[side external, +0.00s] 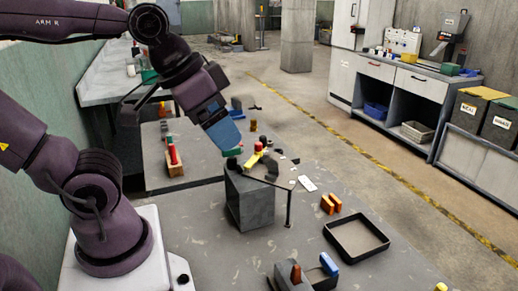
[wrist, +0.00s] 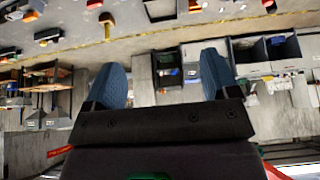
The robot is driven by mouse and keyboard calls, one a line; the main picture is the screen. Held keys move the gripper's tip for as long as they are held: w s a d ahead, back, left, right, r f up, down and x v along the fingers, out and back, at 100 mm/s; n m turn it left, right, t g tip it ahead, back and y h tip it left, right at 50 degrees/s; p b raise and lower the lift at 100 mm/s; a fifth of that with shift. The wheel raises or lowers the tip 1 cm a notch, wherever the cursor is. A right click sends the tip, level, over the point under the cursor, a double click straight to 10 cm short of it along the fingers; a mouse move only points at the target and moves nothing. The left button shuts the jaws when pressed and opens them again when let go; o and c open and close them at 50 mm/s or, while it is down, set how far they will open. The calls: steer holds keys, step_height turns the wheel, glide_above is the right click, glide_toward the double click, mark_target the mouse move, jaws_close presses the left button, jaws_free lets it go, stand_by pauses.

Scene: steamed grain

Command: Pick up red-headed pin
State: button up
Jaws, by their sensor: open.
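A small red piece (side external: 258,146) shows beside a yellow piece (side external: 250,161) on top of the grey block (side external: 250,203) in the side external view. It may be the head of the red-headed pin; it is too small to tell. Another red upright piece (side external: 172,155) stands in a wooden holder (side external: 175,170) farther left. My gripper (side external: 226,143) has blue fingers and hangs just left of and above the grey block's top. In the wrist view my gripper (wrist: 161,72) has its two blue fingers wide apart, with nothing between them. No pin can be made out in the wrist view.
A black open tray (side external: 357,237) lies at the right of the grey table, with orange blocks (side external: 330,204) nearby. A white card (side external: 307,183) lies by the grey block. A blue piece (side external: 329,265) and other small parts stand at the front. Clear tabletop lies left of the tray.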

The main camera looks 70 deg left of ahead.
steer(key=c, duration=0.5)
steer(key=shift+a, duration=0.1)
steer(key=m+g+y, duration=0.3)
steer(key=m, duration=2.3)
glide_toward(258, 143)
steer(key=f, duration=0.2)
steer(key=shift+w+f+m, duration=0.25)
steer(key=shift+f+m, duration=0.05)
steer(key=shift+t, duration=0.3)
steer(key=shift+a+x, duration=0.2)
steer(key=shift+x, duration=2.85)
